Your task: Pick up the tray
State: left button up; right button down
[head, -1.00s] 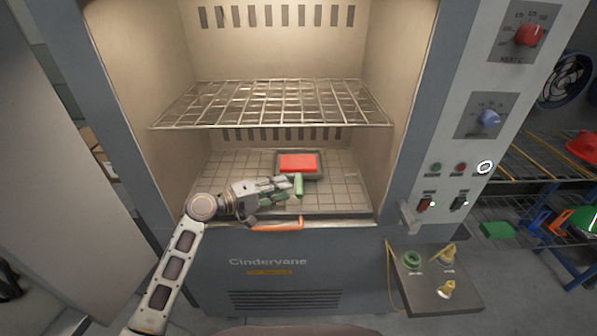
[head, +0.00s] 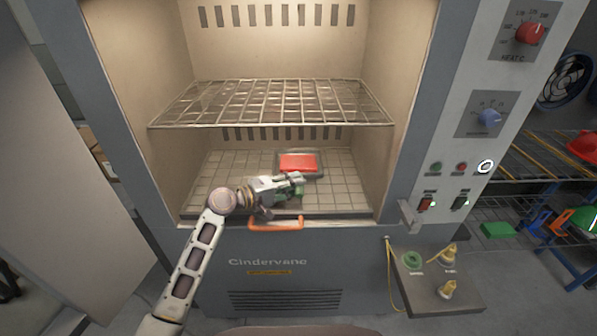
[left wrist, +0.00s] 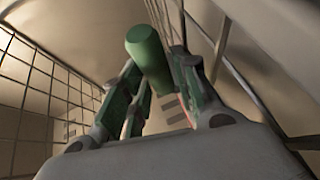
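The tray (head: 317,154) is a shallow dark tray on the oven floor, below the wire rack, with a red block (head: 298,163) on it. A green cylinder, which looks like its front grip, shows in the left wrist view (left wrist: 150,58). My left gripper (head: 299,184) is just in front of the tray and covers much of this grip. In the left wrist view, its green-padded fingers (left wrist: 158,84) lie on either side of the green cylinder. Whether they press on it is not clear. My right gripper is not in view.
The wire rack (head: 270,103) spans the oven above my gripper. An orange handle (head: 277,224) sits at the oven's front edge. The oven walls stand left and right. A side shelf (head: 435,285) with green and yellow fittings juts out at right.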

pick_arm(q)
jog(key=shift+d, duration=0.1)
dwell(0.3)
jog(key=shift+c, duration=0.2)
grip_shut()
jog(key=shift+w+r, duration=0.1)
jog(key=shift+r, duration=0.15)
